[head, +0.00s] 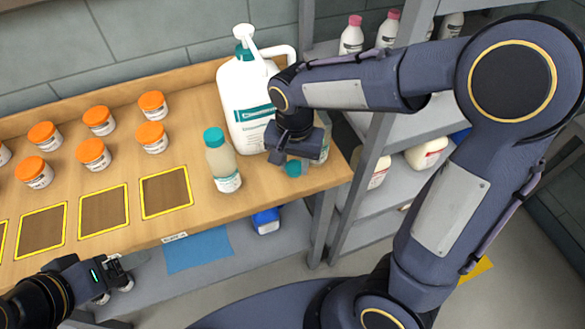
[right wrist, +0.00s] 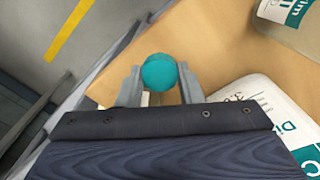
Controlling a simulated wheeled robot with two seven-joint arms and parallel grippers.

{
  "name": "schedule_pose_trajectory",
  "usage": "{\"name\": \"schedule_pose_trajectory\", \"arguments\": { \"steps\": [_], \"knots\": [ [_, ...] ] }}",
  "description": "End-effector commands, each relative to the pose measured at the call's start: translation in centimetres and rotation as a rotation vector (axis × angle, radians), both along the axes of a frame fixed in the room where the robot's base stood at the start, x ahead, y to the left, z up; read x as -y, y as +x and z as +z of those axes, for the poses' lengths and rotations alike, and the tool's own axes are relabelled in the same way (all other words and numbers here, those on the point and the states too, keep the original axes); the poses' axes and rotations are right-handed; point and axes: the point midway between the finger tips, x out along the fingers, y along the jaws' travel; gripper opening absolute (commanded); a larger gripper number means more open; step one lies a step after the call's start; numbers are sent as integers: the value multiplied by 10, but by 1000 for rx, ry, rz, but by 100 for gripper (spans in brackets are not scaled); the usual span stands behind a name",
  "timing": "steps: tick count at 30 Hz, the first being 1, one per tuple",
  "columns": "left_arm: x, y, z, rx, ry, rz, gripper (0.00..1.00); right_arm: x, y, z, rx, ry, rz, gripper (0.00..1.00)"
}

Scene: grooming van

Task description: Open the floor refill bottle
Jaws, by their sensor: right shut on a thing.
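My right gripper (head: 293,163) is low over the right end of the wooden counter, shut on a round teal cap (right wrist: 159,72). The cap also shows below the gripper in the head view (head: 293,169). A pale translucent surface (head: 322,150) shows just right of the gripper; whether it joins the cap is hidden. A translucent bottle with a teal cap (head: 222,165) stands upright left of this gripper. The refill bottle's name cannot be read on any label. My left gripper (head: 117,283) is empty near the counter's front edge, its finger gap unclear.
A large white jug with a pump (head: 247,100) stands close behind the right gripper. Several orange-lidded jars (head: 94,154) and yellow-edged dark squares (head: 166,191) occupy the counter's left. Grey shelves (head: 370,205) with bottles stand at right. A blue item (head: 265,220) is below.

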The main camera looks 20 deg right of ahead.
Motion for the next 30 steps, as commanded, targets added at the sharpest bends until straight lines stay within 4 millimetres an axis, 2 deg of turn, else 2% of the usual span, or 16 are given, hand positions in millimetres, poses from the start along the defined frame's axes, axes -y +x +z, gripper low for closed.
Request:
{"name": "schedule_pose_trajectory", "arguments": {
  "steps": [3, 9, 22, 23, 27, 30],
  "knots": [
    [0, 0, 0, 0, 0, 0, 80, -1, 7, -10, -3, -1, -1, 6],
    [0, 0, -2, 0, 0, 0, 80, -1, 6, -36, -3, -1, -1, 6],
    [0, 0, -6, 0, 0, 0, 80, -1, 6, -43, 0, 0, -1, 6],
    [0, 0, -5, 0, 0, 0, 80, -1, 6, -42, 0, 0, -1, 37],
    [0, 0, -4, 0, 0, 0, 80, -1, 6, -41, -1, 1, -1, 55],
    [0, 0, -4, 0, 0, 0, 80, -1, 6, -41, -1, 0, -1, 55]
  ]
}}
